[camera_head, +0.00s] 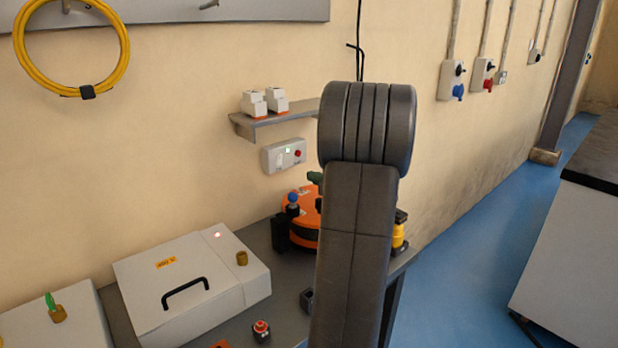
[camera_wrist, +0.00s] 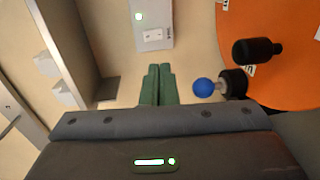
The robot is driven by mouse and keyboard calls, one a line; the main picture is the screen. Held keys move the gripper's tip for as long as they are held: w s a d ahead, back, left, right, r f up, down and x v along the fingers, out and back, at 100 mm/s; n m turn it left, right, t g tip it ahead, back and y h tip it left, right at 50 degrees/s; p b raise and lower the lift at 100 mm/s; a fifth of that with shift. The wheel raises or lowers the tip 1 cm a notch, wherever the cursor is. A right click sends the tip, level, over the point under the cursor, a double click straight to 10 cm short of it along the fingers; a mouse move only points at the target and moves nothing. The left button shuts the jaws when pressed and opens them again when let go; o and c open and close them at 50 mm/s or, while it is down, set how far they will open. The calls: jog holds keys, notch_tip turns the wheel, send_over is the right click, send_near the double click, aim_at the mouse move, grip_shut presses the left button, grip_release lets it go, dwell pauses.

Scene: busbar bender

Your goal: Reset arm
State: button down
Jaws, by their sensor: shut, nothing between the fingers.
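My gripper (camera_wrist: 158,84) shows in the wrist view with its two green fingers side by side, shut and empty. In the head view only a green bit of it (camera_head: 315,178) shows past my dark arm, which hides the rest. The orange busbar bender (camera_head: 304,225) stands on the bench behind my arm, partly hidden. In the wrist view its orange body (camera_wrist: 285,40) is at the right, with a blue ball knob (camera_wrist: 203,88) and a black handle (camera_wrist: 256,50). The knob appears close to the right of my fingers; the depth between them is unclear.
A white control box (camera_head: 284,155) with a green light hangs on the wall under a small shelf (camera_head: 275,118) bearing two white devices. A white case (camera_head: 190,285) with a black handle sits on the grey bench at left. Blue floor (camera_head: 470,255) is open at right.

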jog(key=shift+w+a, duration=0.1)
dwell(0.3)
jog(key=r+p+x, duration=0.1)
jog(key=p+x, duration=0.3)
jog(key=x, duration=0.5)
jog(key=b+v, duration=0.1)
jog(key=v, duration=0.5)
jog(key=shift+b, duration=0.4)
jog(key=shift+f, duration=0.15)
